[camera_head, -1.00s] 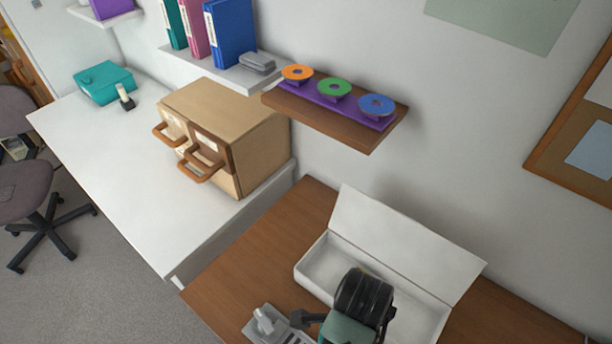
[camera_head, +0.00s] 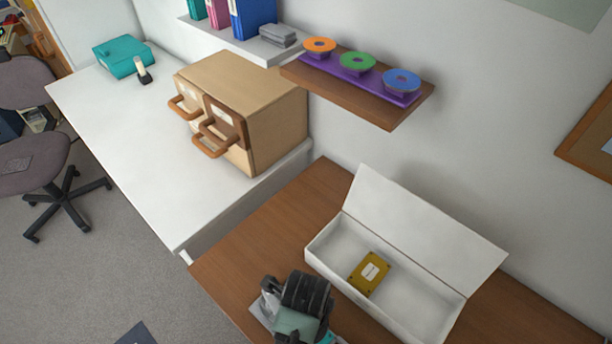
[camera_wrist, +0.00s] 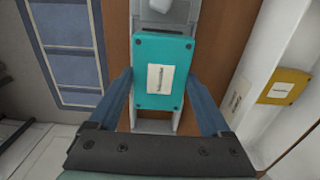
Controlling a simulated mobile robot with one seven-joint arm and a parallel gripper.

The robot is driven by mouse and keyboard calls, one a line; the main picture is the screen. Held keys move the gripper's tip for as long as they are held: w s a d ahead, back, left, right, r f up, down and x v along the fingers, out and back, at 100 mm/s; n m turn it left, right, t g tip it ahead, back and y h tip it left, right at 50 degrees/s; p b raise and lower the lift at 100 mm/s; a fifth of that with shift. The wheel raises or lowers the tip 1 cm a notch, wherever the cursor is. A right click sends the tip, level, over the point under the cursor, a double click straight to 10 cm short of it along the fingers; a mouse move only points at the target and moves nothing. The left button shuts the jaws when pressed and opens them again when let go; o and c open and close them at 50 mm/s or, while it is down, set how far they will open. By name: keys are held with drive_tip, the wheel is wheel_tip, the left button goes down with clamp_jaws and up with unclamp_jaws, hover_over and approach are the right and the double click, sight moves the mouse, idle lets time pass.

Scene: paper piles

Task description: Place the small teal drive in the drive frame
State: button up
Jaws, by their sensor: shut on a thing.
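The small teal drive (camera_wrist: 162,52) has a pale label and shows between the two blue-grey fingers of my gripper (camera_wrist: 160,82) in the wrist view. The gripper is shut on its sides. The grey drive frame (camera_wrist: 168,18) lies directly beneath the drive, its parts showing past the drive's far and near ends. I cannot tell whether the drive touches the frame or hangs above it. In the head view my wrist hides most of the frame (camera_head: 260,309), and a bit of teal shows at the bottom edge.
An open white box (camera_head: 333,236) with a yellow drive (camera_head: 368,274) inside stands right of my gripper on the brown desk (camera_head: 262,232). A wooden shelf (camera_head: 398,118) with three coloured discs hangs above. A white table (camera_head: 130,165) with a drawer cabinet (camera_head: 262,120) is at left.

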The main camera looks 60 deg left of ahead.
drive_tip(key=shift+f, duration=1.7)
drive_tip(key=shift+f, duration=0.1)
drive_tip(key=o, duration=1.3)
drive_tip(key=shift+c, duration=0.2)
wheel_tip(320, 180, up, 12)
drive_tip(key=shift+r+p, duration=0.15)
drive_tip(key=shift+p, duration=0.4)
drive_tip(key=shift+w, duration=0.1)
